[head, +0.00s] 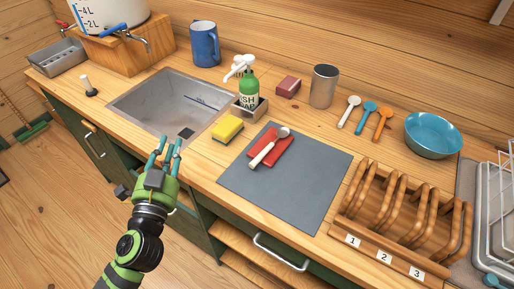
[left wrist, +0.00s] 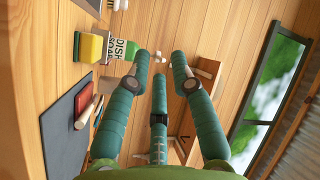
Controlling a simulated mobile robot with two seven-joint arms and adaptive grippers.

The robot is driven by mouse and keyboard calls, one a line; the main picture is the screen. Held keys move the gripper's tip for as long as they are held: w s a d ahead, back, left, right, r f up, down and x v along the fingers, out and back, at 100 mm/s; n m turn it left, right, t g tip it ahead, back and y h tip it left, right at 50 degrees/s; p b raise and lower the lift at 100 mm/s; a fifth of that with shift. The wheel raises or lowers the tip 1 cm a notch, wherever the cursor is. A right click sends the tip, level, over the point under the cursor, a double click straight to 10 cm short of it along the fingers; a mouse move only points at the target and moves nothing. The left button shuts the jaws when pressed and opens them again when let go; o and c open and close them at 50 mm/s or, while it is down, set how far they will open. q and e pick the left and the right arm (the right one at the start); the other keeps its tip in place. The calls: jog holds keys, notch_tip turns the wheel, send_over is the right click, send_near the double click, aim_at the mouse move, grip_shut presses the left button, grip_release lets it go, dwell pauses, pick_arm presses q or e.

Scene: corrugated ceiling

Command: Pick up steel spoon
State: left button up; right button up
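A spoon with a steel-grey bowl and pale handle (head: 269,147) lies diagonally on a folded red cloth or pad (head: 279,154), on the dark grey mat (head: 315,189). The spoon's pale handle also shows in the left wrist view (left wrist: 88,112). My left gripper (head: 166,148) is open and empty, with teal fingers spread, above the counter's front edge by the sink. It is left of the spoon and apart from it. Its fingers also fill the middle of the left wrist view (left wrist: 161,66). Small teal tips (head: 493,280) at the bottom right look like my right gripper; the rest is cut off.
Left of the mat are a yellow sponge (head: 227,129), a green soap bottle (head: 249,91) and the sink (head: 165,100). A steel cup (head: 324,87), several coloured spoons and a blue bowl (head: 433,136) stand behind. A numbered wooden rack (head: 385,257) is at right.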

pick_arm(q)
jog(key=s+d+m+g+h, duration=0.2)
jog(key=d+m+g+h, duration=0.5)
jog(key=d+m+h, duration=0.7)
jog(key=m+g+y, duration=0.3)
jog(key=m+g, duration=0.1)
jog(key=m, duration=0.3)
send_near(250, 166)
jog(key=shift+w+d+r, duration=0.1)
jog(key=shift+d+r, duration=0.15)
jog(key=shift+d, duration=0.75)
jog(key=shift+w+d+f, duration=0.15)
jog(key=shift+f, duration=0.1)
jog(key=x, duration=0.5)
jog(key=shift+w+f+p, duration=0.1)
jog(key=shift+w+p, duration=0.2)
jog(key=shift+w, duration=0.2)
jog(key=shift+w+d+f, duration=0.2)
jog(key=shift+w+d, duration=0.05)
jog(key=shift+d, duration=0.15)
grip_shut()
pick_arm(e)
jog(key=shift+s+d+r, duration=0.25)
jog(key=shift+s, duration=0.2)
